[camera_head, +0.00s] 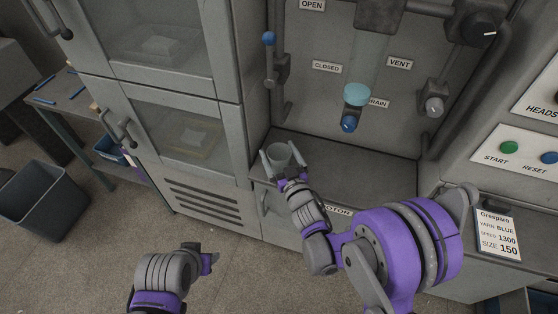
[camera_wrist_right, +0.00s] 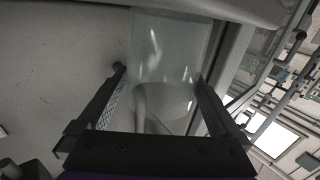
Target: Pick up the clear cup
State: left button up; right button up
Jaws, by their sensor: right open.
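The clear cup (camera_head: 279,154) stands at the left end of the grey machine ledge, close to the cabinet side. My right gripper (camera_head: 283,160) is open, with one finger on each side of the cup. In the right wrist view the cup (camera_wrist_right: 172,50) is a translucent cylinder between the two open fingers of my right gripper (camera_wrist_right: 162,84). Gaps beside the fingers are hard to judge, so I cannot tell whether they touch it. My left gripper (camera_head: 210,258) is low at the front, away from the ledge; its jaws do not show clearly.
A clear tube with a blue-tipped drain (camera_head: 349,124) hangs above the ledge (camera_head: 355,165). A cabinet (camera_head: 190,200) stands left of it. A control panel with a green button (camera_head: 509,147) and an order card (camera_head: 497,233) are at right. A dark bin (camera_head: 45,205) stands far left.

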jog(key=shift+s, duration=0.1)
jog(key=shift+c, duration=0.6)
jog(key=c, duration=0.9)
jog(key=shift+c, duration=0.2)
